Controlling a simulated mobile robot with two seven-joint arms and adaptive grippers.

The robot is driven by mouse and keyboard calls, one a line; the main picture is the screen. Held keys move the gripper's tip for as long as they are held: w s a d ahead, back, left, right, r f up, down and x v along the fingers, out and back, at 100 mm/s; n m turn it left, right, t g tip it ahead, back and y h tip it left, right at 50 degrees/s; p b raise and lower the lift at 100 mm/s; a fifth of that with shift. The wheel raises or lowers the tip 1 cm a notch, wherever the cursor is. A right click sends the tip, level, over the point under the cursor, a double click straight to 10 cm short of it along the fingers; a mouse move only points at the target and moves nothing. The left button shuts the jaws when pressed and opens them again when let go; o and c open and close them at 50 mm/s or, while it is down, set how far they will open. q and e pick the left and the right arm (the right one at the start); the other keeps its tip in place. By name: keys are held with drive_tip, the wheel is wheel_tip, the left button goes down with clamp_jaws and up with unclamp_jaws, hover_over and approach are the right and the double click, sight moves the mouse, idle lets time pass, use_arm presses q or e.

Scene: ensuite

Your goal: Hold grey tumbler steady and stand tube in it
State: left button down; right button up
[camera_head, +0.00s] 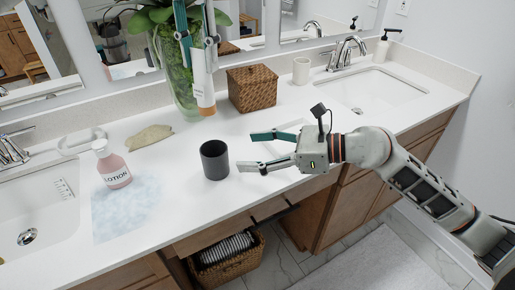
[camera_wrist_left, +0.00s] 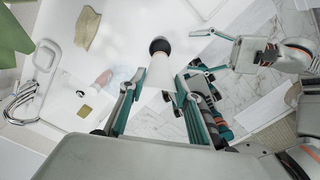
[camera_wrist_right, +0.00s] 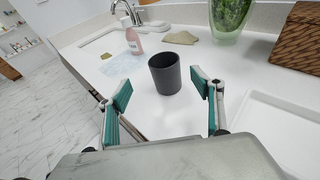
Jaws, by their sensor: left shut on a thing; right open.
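The grey tumbler (camera_head: 214,160) stands upright on the white counter; its open mouth shows in the right wrist view (camera_wrist_right: 165,75). My left gripper (camera_head: 197,45) is shut on the white tube (camera_head: 202,80), which hangs upright, orange-tan end down, above the counter. In the left wrist view the tube (camera_wrist_left: 158,78) lies between the fingers, with the dark tumbler (camera_wrist_left: 160,46) beyond its end. My right gripper (camera_head: 252,150) is open just right of the tumbler. In the right wrist view its fingers (camera_wrist_right: 162,88) spread either side of the tumbler, apparently not touching it.
A pink lotion bottle (camera_head: 114,167) and an olive cloth (camera_head: 150,137) are left of the tumbler. Behind stand a glass vase with greenery (camera_head: 176,85) and a wicker box (camera_head: 252,88). Sinks (camera_head: 370,90) lie at both sides. The counter's front edge is near the tumbler.

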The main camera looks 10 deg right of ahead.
approach(203, 152)
drive_tip(key=x, duration=0.6)
drive_tip(key=shift+w+a, duration=0.2)
drive_tip(key=shift+a, duration=0.05)
drive_tip(key=c, duration=1.4)
